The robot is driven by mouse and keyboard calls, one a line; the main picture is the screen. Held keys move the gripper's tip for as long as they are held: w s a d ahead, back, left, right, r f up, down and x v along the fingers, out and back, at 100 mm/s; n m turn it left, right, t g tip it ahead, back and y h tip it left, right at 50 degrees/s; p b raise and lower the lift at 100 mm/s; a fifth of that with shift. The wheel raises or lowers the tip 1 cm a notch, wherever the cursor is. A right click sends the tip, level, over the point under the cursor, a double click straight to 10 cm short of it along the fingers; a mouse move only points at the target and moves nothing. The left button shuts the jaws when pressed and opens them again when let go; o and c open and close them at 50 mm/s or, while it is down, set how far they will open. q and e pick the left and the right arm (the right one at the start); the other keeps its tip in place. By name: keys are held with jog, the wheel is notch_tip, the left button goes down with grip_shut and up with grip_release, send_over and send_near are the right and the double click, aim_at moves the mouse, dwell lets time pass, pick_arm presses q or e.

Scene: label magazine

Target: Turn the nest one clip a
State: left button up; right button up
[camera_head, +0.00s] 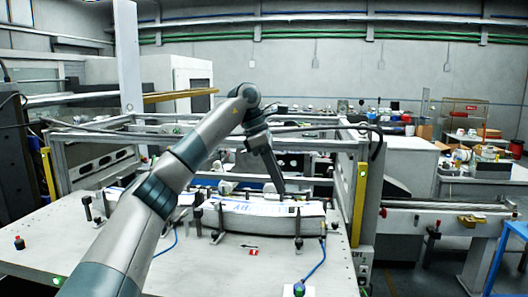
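A stack of white labels with blue marks (233,207) lies on the metal table (95,262). Dark upright posts, such as one at the stack's front right (298,228), stand around it and seem to form its nest. I cannot tell a clip apart from these posts at this size. My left arm crosses the view from the lower left and bends down, and the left gripper (280,189) points down at the back right part of the stack. Its fingers are too small and dark to read, and I cannot tell whether it touches anything. My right gripper is not in view.
A black-knobbed post (87,206) stands left of the stack. Blue hoses run to the table front, one ending at a fitting with a green light (299,289). A frame with a yellow strip (360,205) bounds the right side. The table's left front is mostly bare.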

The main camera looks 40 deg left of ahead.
pick_arm(q)
jog(key=v, duration=1)
jog(key=shift+r, duration=0.2)
jog(key=shift+s+f, duration=0.1)
dwell(0.4)
